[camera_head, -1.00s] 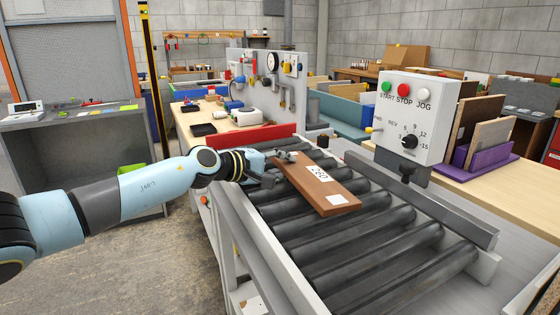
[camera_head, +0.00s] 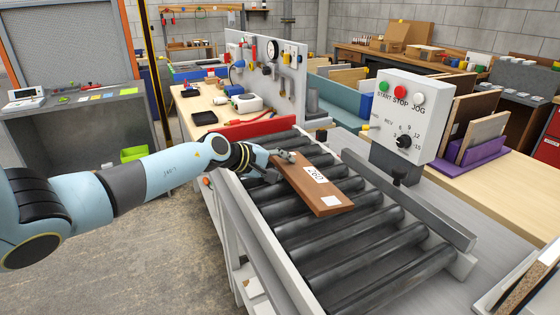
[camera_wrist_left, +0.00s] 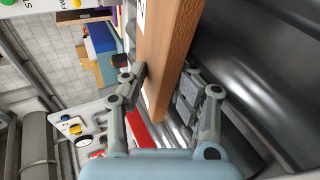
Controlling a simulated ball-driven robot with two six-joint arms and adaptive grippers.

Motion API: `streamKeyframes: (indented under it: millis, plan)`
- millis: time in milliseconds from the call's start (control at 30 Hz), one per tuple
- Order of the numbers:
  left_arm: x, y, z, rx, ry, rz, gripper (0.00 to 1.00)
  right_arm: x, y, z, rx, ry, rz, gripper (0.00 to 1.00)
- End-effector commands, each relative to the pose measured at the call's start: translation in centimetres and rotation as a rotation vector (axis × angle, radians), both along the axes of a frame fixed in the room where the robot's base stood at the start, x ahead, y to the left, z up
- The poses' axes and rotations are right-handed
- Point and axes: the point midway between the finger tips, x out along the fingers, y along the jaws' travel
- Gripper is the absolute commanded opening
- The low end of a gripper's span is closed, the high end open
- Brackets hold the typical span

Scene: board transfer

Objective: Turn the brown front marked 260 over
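The brown front marked 260 (camera_head: 300,178) lies slantwise over the roller conveyor (camera_head: 372,262), label side up. Its white 260 label and a second white patch near its close end show. My left gripper (camera_head: 279,164) is at the front's far left edge. In the left wrist view the fingers (camera_wrist_left: 163,84) sit either side of the front's narrow edge (camera_wrist_left: 168,45), one on the labelled face and one on the underside, and look shut on it. Whether the front rests fully on the rollers cannot be told. My right gripper is not in view.
A control box (camera_head: 411,110) with buttons and a dial stands right of the conveyor. A red bar (camera_head: 258,129) lies across its far end. A purple rack (camera_head: 478,160) holds boards on the table at right. The close rollers are clear.

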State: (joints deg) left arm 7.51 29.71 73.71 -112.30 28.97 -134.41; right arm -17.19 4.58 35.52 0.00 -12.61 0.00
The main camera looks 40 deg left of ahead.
Motion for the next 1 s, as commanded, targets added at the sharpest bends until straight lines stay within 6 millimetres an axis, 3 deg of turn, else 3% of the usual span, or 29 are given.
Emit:
streamKeyframes:
  millis: [33,800,1000]
  plan:
    - [-1.1,-0.3,-1.3,-0.005,0.051,-0.004,0.44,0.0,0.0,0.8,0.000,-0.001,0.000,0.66]
    - [-1.5,-0.2,-0.8,0.056,0.346,-0.004,0.44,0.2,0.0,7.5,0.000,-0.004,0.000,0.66]
    - [-1.7,-0.1,-1.1,0.070,0.409,-0.003,0.44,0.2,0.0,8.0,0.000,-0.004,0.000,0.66]
